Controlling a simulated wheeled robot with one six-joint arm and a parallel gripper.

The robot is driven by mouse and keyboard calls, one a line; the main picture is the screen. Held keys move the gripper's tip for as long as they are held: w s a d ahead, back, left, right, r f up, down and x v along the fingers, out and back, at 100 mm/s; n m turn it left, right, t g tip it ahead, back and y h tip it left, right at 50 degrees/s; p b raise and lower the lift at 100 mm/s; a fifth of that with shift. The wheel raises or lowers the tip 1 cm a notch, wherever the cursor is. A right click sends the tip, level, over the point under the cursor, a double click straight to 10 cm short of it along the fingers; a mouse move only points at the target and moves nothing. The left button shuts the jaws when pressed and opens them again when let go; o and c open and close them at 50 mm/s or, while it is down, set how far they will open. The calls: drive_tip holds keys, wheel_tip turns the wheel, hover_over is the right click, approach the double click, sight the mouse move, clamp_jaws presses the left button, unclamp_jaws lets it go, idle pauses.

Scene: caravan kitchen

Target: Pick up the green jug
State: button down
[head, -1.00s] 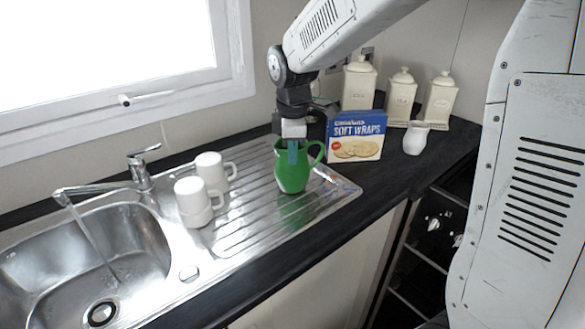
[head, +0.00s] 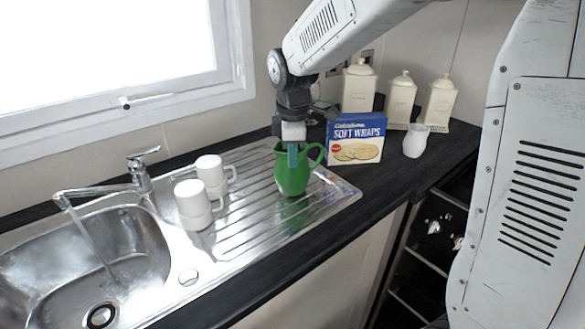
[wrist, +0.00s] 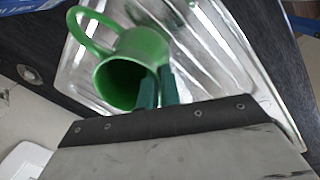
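The green jug (head: 292,180) stands upright on the ribbed metal drainer (head: 235,235), its handle to the right in the head view. My gripper (head: 292,165) reaches down from above to the jug's rim. In the wrist view the jug (wrist: 125,55) shows its open mouth and its handle at upper left. The two teal fingers of my gripper (wrist: 159,78) are close together on either side of the jug's wall, one inside the mouth and one outside. They look shut on that wall. The jug's base seems to rest on the drainer.
Two white mugs (head: 193,205) stand left of the jug. A blue soft wraps box (head: 356,125) is close behind it at right. A white pitcher (head: 415,141) and cream canisters (head: 402,100) are farther back. The sink (head: 140,250) is at left, its tap running.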

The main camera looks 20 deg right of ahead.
drive_tip(key=shift+r, duration=0.15)
drive_tip(key=shift+r, duration=0.6)
wheel_tip(320, 180, up, 2)
drive_tip(key=shift+r, duration=0.15)
drive_tip(key=s+d+r, duration=0.1)
drive_tip(key=s, duration=1.5)
drive_tip(key=shift+r, duration=0.15)
